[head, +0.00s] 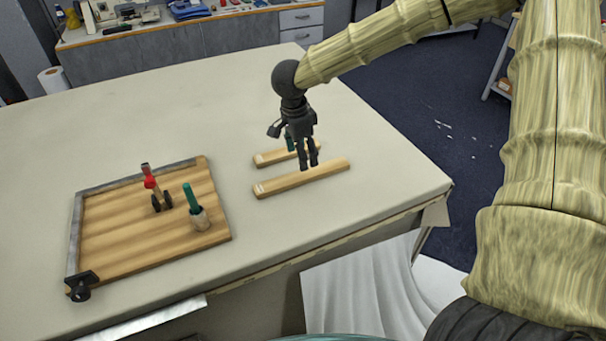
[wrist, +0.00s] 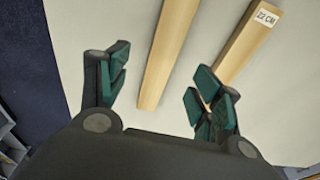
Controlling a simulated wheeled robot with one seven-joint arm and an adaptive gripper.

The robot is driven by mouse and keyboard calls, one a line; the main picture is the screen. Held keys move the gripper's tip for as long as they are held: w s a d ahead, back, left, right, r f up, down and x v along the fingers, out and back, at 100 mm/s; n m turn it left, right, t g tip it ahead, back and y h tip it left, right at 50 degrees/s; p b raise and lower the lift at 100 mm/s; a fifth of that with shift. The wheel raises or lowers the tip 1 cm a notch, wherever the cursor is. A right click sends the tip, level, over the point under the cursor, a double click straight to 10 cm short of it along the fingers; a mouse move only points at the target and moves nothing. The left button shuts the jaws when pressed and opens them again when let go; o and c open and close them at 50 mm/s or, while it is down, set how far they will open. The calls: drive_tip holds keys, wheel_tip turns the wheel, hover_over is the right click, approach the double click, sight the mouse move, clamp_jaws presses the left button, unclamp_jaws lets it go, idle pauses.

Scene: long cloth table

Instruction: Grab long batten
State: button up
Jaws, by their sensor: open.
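Two wooden battens lie roughly parallel on the pale table. The long batten (head: 322,175) is the nearer one in the head view; in the wrist view it seems to be the middle one (wrist: 167,60), running out of the top edge. The shorter batten (head: 272,157) lies behind it, partly hidden by my gripper; in the wrist view it seems to be the right one (wrist: 240,45), with a "22 CM" label. My gripper (head: 309,166) points down over the battens, open and empty. In the wrist view the long batten shows between my spread fingers (wrist: 160,92); contact cannot be judged.
A wooden board (head: 125,225) with a metal edge stands left on the table (head: 200,120), carrying a red-topped tool (head: 150,182) and a green-handled tool (head: 190,198). The table is clear behind the battens. Its right corner drops to the blue floor (head: 440,120).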

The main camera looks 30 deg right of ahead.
sight(303, 174)
drive_tip(key=w+f, duration=0.1)
drive_tip(key=f, duration=0.1)
drive_tip(key=w+f, duration=0.1)
drive_tip(key=shift+f, duration=0.35)
drive_tip(key=shift+d+f, duration=0.1)
drive_tip(key=shift+f, duration=0.05)
drive_tip(key=shift+s+d+f+p, duration=0.1)
drive_tip(key=shift+s+f+p, duration=0.4)
drive_tip(key=shift+s+p, duration=0.2)
drive_tip(key=f, duration=0.3)
drive_tip(key=shift+w+d+f, duration=0.1)
drive_tip(key=shift+w+f, duration=0.15)
drive_tip(key=shift+s+r, duration=0.15)
drive_tip(key=shift+s, duration=0.1)
drive_tip(key=shift+w, duration=0.15)
drive_tip(key=c, duration=1)
drive_tip(key=shift+c, duration=1)
drive_tip(key=shift+r, duration=0.1)
